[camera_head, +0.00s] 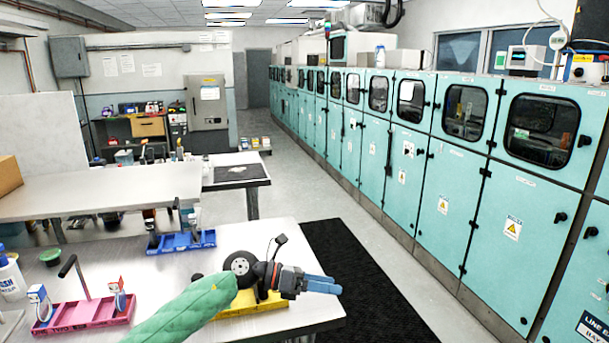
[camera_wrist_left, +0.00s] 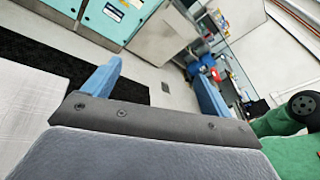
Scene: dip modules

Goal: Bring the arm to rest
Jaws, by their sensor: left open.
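My left arm, in a green sleeve (camera_head: 185,312), reaches in from the bottom of the head view over the front white table (camera_head: 280,240). My left gripper (camera_head: 335,285) has blue fingers and points right, near the table's right edge. In the left wrist view the two fingers (camera_wrist_left: 158,72) stand wide apart, with nothing between them. A yellow tray (camera_head: 250,303) lies on the table behind and below the gripper, partly hidden by the arm. My right gripper is not in view.
A pink tray (camera_head: 75,318) with a handle and a blue tray (camera_head: 190,242) stand on the table, left of the gripper. A white bottle (camera_head: 10,280) is at the left edge. A black mat (camera_head: 360,270) lies on the floor beside the table. Teal cabinets (camera_head: 450,190) line the right.

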